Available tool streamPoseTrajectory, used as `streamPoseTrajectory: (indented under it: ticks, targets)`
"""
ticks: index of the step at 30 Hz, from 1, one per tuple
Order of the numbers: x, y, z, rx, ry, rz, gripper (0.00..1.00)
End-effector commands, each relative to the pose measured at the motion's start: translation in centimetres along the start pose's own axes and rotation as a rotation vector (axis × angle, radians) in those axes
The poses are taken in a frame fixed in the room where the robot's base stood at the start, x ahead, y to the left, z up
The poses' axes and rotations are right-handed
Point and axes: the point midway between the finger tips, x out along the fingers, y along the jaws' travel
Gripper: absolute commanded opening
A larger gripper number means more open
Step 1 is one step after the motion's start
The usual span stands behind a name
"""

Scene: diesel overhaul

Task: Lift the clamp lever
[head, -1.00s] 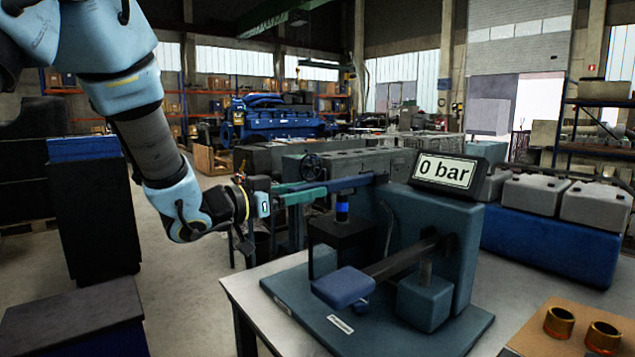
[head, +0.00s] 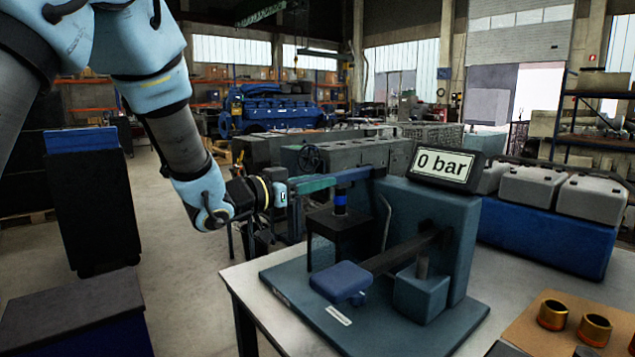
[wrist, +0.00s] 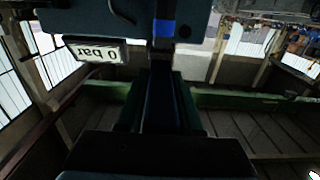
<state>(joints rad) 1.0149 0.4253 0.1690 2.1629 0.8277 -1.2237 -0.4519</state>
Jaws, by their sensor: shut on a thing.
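The clamp lever (head: 353,175) is a dark blue bar reaching left from the top of the blue-grey test stand (head: 400,215). It looks close to level. My gripper (head: 318,184) has green fingers and is shut on the lever's left end. In the wrist view, which shows the stand upside down, the lever (wrist: 163,100) runs between the fingers of my gripper (wrist: 161,112). A bright blue collar (head: 341,200) sits under the lever, above a black block (head: 338,226). The fingers hide the lever's end.
A display (head: 446,167) reading "0 bar" tops the stand. A lower arm with a blue pad (head: 341,281) reaches forward. Brass rings (head: 593,329) lie on a board at right. A dark cabinet (head: 90,205) stands left of my arm.

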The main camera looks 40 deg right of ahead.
Motion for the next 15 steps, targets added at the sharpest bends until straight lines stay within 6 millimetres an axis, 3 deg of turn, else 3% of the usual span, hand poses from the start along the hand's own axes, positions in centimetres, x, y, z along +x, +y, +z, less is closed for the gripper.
streamPoseTrajectory:
  ticks: [5,15]
  targets:
    - [-0.01,0.01,0.00,0.000,0.000,0.000,0.01]
    - [-0.02,0.01,0.00,0.000,0.000,0.000,0.00]
